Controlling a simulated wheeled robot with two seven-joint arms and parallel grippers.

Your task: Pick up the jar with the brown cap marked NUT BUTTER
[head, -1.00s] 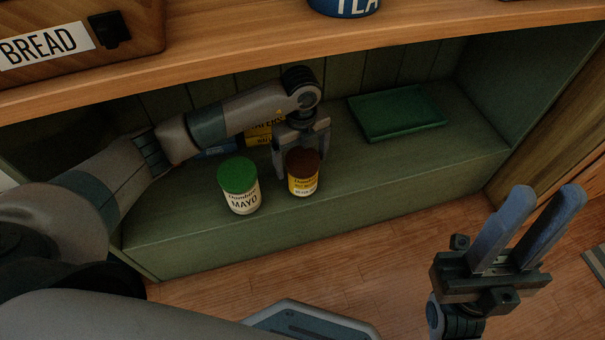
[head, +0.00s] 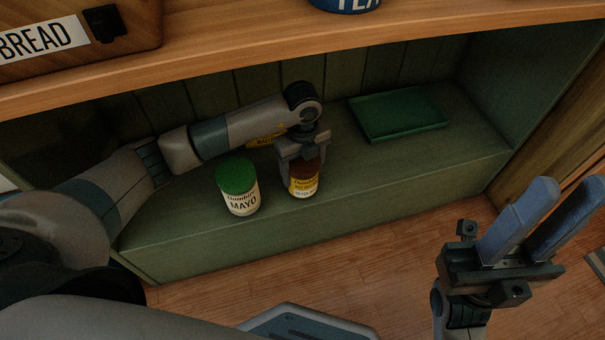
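The NUT BUTTER jar (head: 304,187), with a brown cap and yellow-and-white label, stands upright on the green lower shelf. My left gripper (head: 303,163) is right above and around its cap, one finger on each side. The fingers look spread wider than the cap; their tips are partly hidden, so contact cannot be made out. My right gripper (head: 548,218) is open and empty, off to the right over the wooden floor.
A MAYO jar (head: 239,190) with a green cap stands close left of the brown-capped jar. A yellow box (head: 262,141) is behind my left arm. A green book-like item (head: 398,113) lies at the right of the shelf (head: 440,150). The wooden counter (head: 240,60) overhangs above.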

